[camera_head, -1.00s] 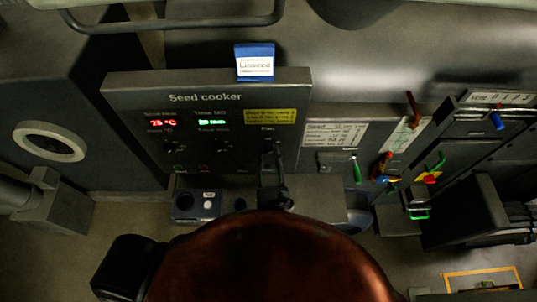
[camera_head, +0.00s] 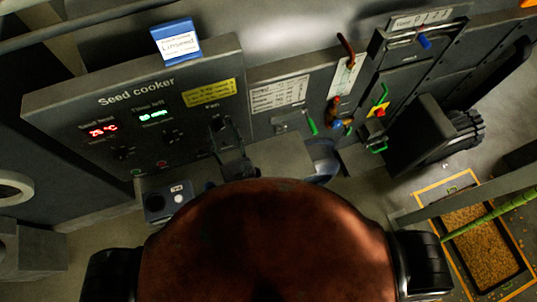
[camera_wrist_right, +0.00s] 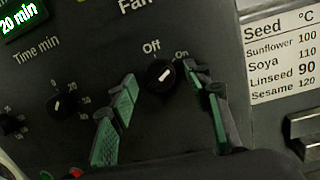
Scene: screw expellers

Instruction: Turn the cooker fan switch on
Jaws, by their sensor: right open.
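The seed cooker panel (camera_head: 75,107) stands at the left in the head view. Its fan switch, a round black knob (camera_wrist_right: 160,76), sits below the "Fan" label between "Off" and "On" marks in the right wrist view. The knob's white mark slants to the upper right, on the "On" side. My right gripper (camera_wrist_right: 160,82) is open, with a green-padded finger on each side of the knob and visible gaps between. In the head view my right gripper (camera_head: 229,148) is in front of the fan area and partly hides the knob. My left gripper is not in view.
The time knob (camera_wrist_right: 60,104) is left of my fingers. A seed temperature label (camera_wrist_right: 283,55) is to the right. A blue-topped Linseed card (camera_head: 177,42) stands on the cooker's top. Levers with green handles (camera_head: 380,95) and a seed tray (camera_head: 480,243) lie farther right.

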